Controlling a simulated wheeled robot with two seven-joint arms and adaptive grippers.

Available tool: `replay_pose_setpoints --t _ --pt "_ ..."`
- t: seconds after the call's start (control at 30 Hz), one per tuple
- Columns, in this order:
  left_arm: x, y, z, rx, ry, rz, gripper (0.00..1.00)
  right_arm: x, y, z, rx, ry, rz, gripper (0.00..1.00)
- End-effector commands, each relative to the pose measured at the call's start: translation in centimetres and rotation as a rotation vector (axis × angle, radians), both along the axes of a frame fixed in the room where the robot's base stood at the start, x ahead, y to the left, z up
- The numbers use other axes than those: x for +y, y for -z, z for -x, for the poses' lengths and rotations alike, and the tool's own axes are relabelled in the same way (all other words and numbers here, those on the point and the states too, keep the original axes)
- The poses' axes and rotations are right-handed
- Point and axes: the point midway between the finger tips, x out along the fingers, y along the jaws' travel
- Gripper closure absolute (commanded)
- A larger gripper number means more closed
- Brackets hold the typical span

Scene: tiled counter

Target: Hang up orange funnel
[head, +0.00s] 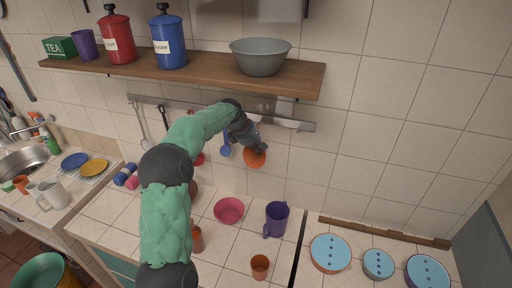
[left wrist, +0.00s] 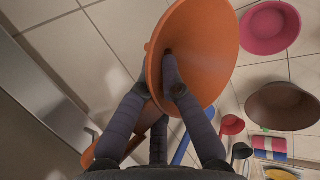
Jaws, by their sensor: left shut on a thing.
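The orange funnel (head: 255,158) is in my left gripper (head: 256,146), held up in front of the tiled wall, below the metal rail (head: 300,125). In the left wrist view the funnel (left wrist: 210,40) shows its wide cone, and the left gripper's fingers (left wrist: 162,82) are closed on it. Whether the funnel touches the rail or a hook cannot be told. My left arm hides part of the rail. My right gripper is in neither view.
A blue ladle (head: 226,150) hangs from the rail just left of the funnel. A wooden shelf (head: 200,72) with canisters and a grey bowl (head: 260,56) is above. A pink bowl (head: 229,210) and a purple mug (head: 276,219) stand on the counter below.

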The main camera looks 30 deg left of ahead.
Motion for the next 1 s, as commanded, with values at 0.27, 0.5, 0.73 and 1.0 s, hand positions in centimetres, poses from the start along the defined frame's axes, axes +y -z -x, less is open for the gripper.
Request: replay_pose_setpoints --t 0.27,0.5,0.73,1.0 --pt "0.4 0.0 -1.5 -0.001 0.000 0.000 1.00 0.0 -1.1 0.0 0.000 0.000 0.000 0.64" --pt "0.6 0.1 -2.6 0.000 0.000 0.000 1.00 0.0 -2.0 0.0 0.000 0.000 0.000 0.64" --pt "0.9 0.1 -3.7 0.000 0.000 0.000 1.00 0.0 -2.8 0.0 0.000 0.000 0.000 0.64" --pt "1.1 0.7 -4.7 -0.001 -0.001 0.000 1.00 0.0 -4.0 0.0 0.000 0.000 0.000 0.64"
